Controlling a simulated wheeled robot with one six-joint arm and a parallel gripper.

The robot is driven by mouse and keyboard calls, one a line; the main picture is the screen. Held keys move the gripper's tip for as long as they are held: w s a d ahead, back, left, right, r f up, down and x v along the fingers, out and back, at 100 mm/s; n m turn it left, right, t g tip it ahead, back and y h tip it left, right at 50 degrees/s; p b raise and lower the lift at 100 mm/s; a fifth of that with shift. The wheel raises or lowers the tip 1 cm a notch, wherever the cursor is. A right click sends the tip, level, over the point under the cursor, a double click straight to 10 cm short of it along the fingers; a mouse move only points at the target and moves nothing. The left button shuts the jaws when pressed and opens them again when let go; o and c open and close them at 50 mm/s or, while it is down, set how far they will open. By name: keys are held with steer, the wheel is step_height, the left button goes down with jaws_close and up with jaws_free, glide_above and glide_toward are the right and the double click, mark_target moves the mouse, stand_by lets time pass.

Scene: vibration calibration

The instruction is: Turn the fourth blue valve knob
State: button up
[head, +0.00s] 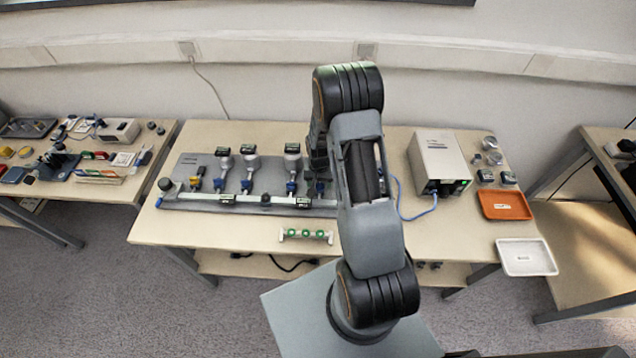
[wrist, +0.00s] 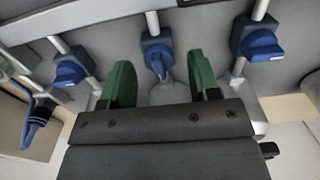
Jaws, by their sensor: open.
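A grey valve panel (head: 200,170) on the middle table carries a row of blue valve knobs, including one (head: 246,185) left of my arm and one (head: 320,187) beside it. In the wrist view, my gripper (wrist: 160,70) is open, its green fingers either side of a middle blue knob (wrist: 157,56), with gaps on both sides. That knob's handle points toward my gripper. Other blue knobs sit left (wrist: 72,70) and right (wrist: 258,42), outside the fingers. My arm hides part of the row in the head view, so I cannot confirm which knob is fourth.
A beige box (head: 438,160) with a blue cable stands right of the panel. An orange tray (head: 504,214) and a white tray (head: 527,268) lie farther right. A small block with green buttons (head: 306,234) lies in front. A blue connector (wrist: 38,118) shows at left.

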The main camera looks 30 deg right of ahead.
steer(key=shift+f, duration=0.3)
steer(key=c, duration=0.9)
